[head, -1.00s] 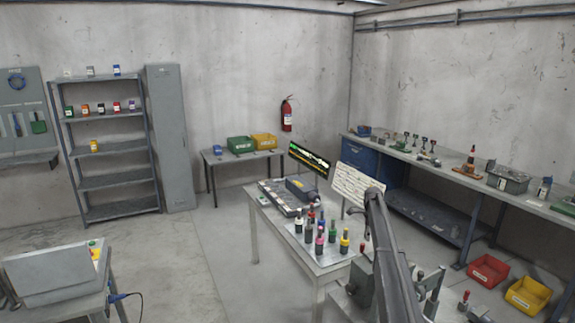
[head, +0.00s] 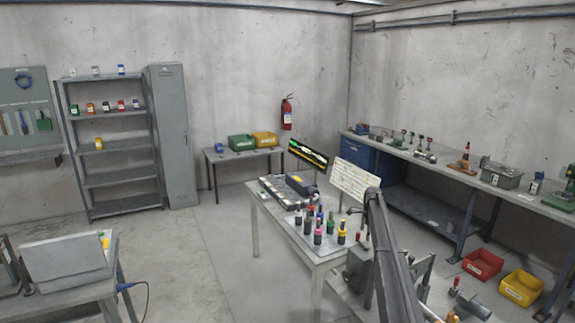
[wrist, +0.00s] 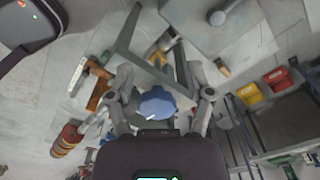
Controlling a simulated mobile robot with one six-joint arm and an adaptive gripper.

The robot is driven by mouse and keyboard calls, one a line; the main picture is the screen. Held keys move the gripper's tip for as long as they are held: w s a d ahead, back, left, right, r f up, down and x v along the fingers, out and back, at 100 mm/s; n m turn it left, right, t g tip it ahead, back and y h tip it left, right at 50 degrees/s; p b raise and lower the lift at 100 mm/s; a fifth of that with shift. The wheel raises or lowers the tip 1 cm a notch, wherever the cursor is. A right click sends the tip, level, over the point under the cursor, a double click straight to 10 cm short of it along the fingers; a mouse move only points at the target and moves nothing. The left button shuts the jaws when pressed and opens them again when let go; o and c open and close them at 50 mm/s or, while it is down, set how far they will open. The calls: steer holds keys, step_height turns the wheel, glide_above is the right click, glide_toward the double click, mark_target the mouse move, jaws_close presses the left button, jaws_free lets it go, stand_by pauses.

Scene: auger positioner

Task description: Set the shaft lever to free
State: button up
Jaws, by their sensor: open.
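I cannot pick out the shaft lever with certainty. A grey machine (head: 360,268) stands beside the near end of the middle table in the head view, partly behind my arm. Upright handles with red tips show near it, too small to tell apart. In the wrist view my gripper (wrist: 162,78) is open, its fingers spread wide. A blue rounded part (wrist: 158,103) shows between the fingers; I cannot tell whether they touch it. Behind the fingers are a grey frame and a grey knob (wrist: 216,17). The gripper cannot be made out in the head view.
The middle table (head: 285,238) holds several coloured-top bottles and a dark device. A long bench (head: 455,172) runs along the right wall, with a red bin (head: 482,264) and a yellow bin (head: 524,289) on the floor. Floor left of the middle table is clear.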

steer(key=s+a+f+n+b, duration=0.3)
steer(key=s+a+n, duration=0.3)
steer(key=s, duration=1.2)
steer(key=s+a+f+n+b, duration=0.3)
steer(key=s+a+n, duration=0.3)
steer(key=s, duration=1.2)
steer(key=s+a+f+n+b, duration=0.4)
steer(key=s+n, duration=0.5)
steer(key=s, duration=0.9)
steer(key=shift+a+n, duration=0.4)
steer(key=shift+a, duration=0.7)
steer(key=shift+c, duration=0.8)
steer(key=shift+a, duration=0.1)
